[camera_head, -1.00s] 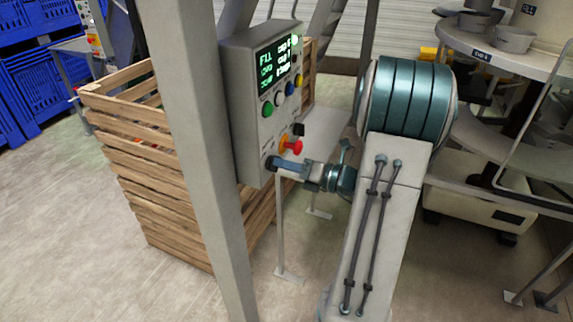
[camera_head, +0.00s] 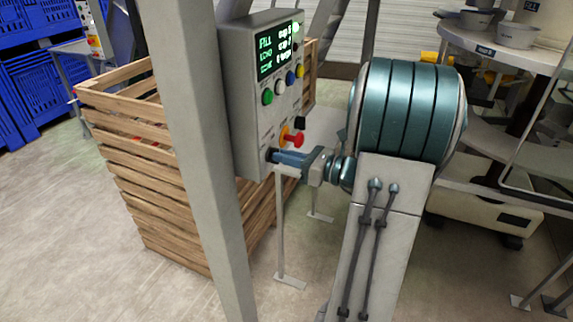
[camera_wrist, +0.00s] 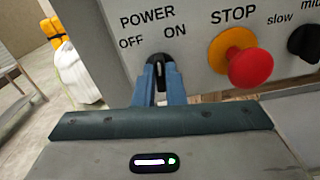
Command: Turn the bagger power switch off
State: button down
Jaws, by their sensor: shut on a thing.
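The bagger power switch is a small black knob (camera_wrist: 157,60) on the grey control box (camera_head: 245,110), with OFF printed to its left and ON to its right in the wrist view. A pale line on the knob looks roughly upright, between the two words. My gripper (camera_wrist: 160,72) has its two blue fingers shut on the knob, one on each side. In the head view my gripper (camera_head: 273,156) meets the lower front of the box, and its fingertips cover the knob there.
The red STOP button (camera_wrist: 250,65) on its yellow collar sits just right of my fingers, with a black speed knob (camera_wrist: 304,43) beyond. A grey post (camera_head: 200,150) stands left of the box. A wooden crate (camera_head: 150,190) stands behind.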

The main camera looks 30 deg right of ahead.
jog(key=n+b, duration=0.3)
jog(key=b, duration=0.1)
jog(key=n+b, duration=0.7)
jog(key=b, duration=0.1)
jog(key=shift+s+a+f, duration=0.15)
jog(key=shift+a+f, duration=0.05)
jog(key=shift+f, duration=0.05)
jog(key=shift+r+n, duration=0.1)
jog(key=shift+n, duration=0.3)
jog(key=c, duration=1.5)
grip_release()
jog(key=v, duration=1.3)
jog(key=shift+s+d, duration=0.25)
jog(key=shift+s, duration=0.05)
